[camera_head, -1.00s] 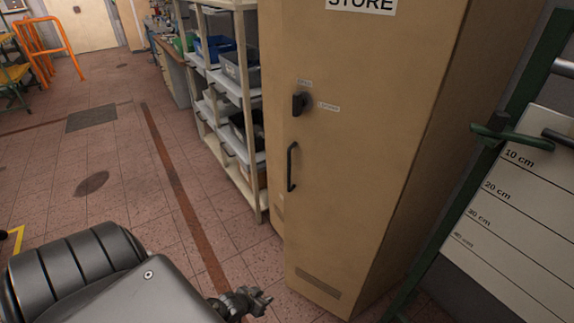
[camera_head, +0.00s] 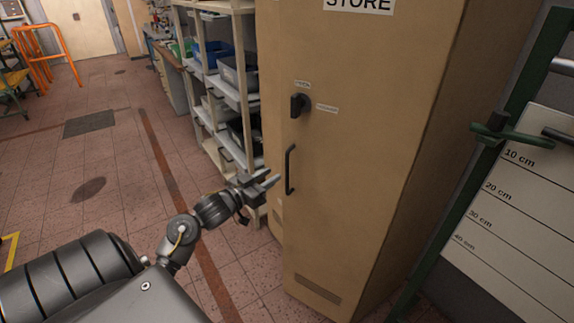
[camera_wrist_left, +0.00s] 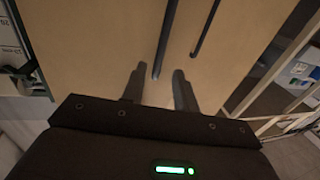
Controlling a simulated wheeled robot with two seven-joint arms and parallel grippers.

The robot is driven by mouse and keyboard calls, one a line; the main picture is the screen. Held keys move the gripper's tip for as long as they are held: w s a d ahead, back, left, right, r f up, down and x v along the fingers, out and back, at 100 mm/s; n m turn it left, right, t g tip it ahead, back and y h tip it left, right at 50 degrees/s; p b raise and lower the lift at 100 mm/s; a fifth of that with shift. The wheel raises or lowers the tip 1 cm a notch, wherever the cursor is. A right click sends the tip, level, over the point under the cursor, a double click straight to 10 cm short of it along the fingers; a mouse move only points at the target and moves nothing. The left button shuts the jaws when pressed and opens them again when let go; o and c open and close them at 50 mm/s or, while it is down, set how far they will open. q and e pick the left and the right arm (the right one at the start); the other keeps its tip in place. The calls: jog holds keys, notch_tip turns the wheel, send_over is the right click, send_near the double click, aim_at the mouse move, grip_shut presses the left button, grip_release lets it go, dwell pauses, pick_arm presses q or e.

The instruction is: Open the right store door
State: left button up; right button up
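The tan store cabinet's right door (camera_head: 345,210) is shut, under a STORE sign (camera_head: 360,5). A dark vertical bar handle (camera_head: 289,170) is near its left edge. A black turn knob (camera_head: 298,105) sits above, with two small labels too small to read. My left gripper (camera_head: 271,181) is just left of the handle in the head view, apart from it. In the left wrist view my left gripper (camera_wrist_left: 158,89) has its fingers spread and empty. A dark bar (camera_wrist_left: 165,42), apparently the handle, shows just beyond the gap between them. My right gripper is out of view.
A shelf rack (camera_head: 243,110) with bins stands left of the cabinet. A green frame with a white measuring board (camera_head: 510,215) stands to the right. An orange rail (camera_head: 45,55) is far left. The tiled floor (camera_head: 95,160) at left is clear.

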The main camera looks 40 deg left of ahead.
aim_at(286, 166)
pick_arm(q)
jog(key=w, duration=0.5)
jog(key=w+p, duration=0.1)
jog(key=w, duration=0.2)
jog(key=shift+w+d, duration=0.1)
jog(key=shift+d, duration=0.25)
grip_shut()
